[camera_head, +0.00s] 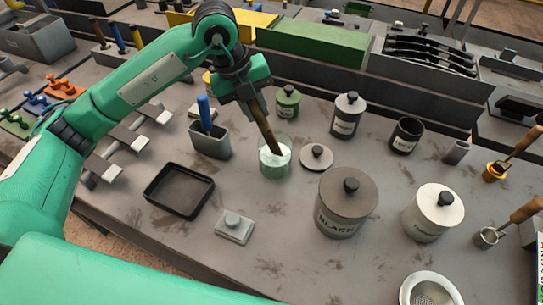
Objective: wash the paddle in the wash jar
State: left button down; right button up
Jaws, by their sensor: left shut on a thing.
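The wash jar (275,165) is a clear glass with pale greenish liquid, standing on the grey bench near the middle. The paddle (264,126) has a brown upper part and slants down to the right, its lower end inside the jar's mouth. My left gripper (254,99) is above and slightly left of the jar, shut on the upper part of the paddle. How deep the paddle tip sits in the liquid is hard to tell. My right gripper is not in view.
A grey holder (209,143) with a blue-handled tool stands left of the jar. A loose lid (316,157) lies to its right, beside a large jar labelled BLACK (343,215). A dark tray (179,190) sits front left.

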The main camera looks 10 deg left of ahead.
pick_arm(q)
jog(key=shift+r+p, duration=1.3)
jog(key=shift+r, duration=1.25)
jog(key=shift+r+p, duration=1.65)
jog(key=shift+r, duration=1.4)
jog(key=shift+f, duration=0.1)
